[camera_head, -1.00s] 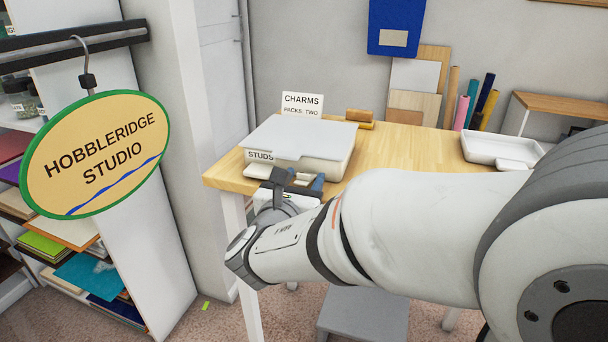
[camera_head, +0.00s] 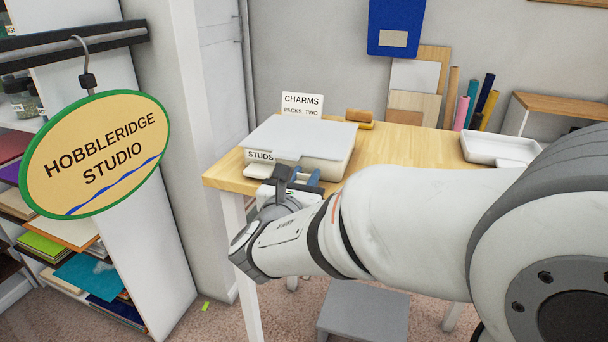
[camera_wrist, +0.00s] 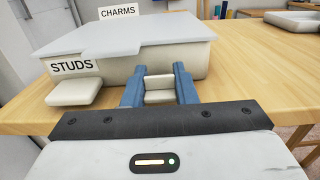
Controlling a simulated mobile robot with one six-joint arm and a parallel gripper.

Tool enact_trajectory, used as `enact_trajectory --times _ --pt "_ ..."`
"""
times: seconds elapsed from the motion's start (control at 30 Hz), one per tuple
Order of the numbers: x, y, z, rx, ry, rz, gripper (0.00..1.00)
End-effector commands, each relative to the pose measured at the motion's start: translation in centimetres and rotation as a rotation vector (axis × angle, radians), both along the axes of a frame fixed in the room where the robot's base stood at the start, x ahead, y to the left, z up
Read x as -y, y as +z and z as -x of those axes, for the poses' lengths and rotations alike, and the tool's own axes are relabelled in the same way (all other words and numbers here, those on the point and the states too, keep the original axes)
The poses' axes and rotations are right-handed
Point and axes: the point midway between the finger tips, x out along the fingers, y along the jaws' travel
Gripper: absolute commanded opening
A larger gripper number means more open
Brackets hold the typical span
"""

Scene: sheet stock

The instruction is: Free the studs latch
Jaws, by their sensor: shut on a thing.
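The studs box (camera_head: 333,172) is a pale case with a light grey lid (camera_wrist: 120,36). It stands at the near left end of the wooden table, and its lid looks closed. A STUDS label (camera_wrist: 75,66) is on its front at the left. A pale block (camera_wrist: 75,92) sticks out below that label. My gripper (camera_wrist: 159,68) has its blue fingers either side of a pale latch piece (camera_wrist: 159,84) at the box front, right of the label, and is shut on it. In the head view my gripper (camera_head: 300,177) is partly hidden by my own wrist.
A CHARMS card (camera_head: 302,103) stands behind the box, with a wooden roll (camera_head: 358,115) beside it. A white tray (camera_head: 492,147) is at the table's right. The table middle is clear. A grey stool (camera_head: 365,312) is below. The oval sign (camera_head: 95,155) hangs left.

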Motion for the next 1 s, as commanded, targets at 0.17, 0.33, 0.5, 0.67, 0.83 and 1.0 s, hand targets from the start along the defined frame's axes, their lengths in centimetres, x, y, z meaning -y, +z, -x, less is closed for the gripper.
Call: enact_trajectory --times 0.17,0.33,0.5,0.67,0.83,1.0 --pt "0.0 -0.6 0.0 0.025 -0.001 0.008 0.03" --pt "0.0 -1.3 0.1 0.105 -0.001 0.035 0.03" --pt "0.0 -1.7 0.2 0.195 -0.002 0.066 0.03" --pt "0.0 -1.8 0.2 0.272 -0.002 0.093 0.03" --pt "0.0 -1.6 0.3 0.310 -0.002 0.106 0.03" --pt "-0.1 -1.4 0.3 0.315 -0.001 0.107 0.03"
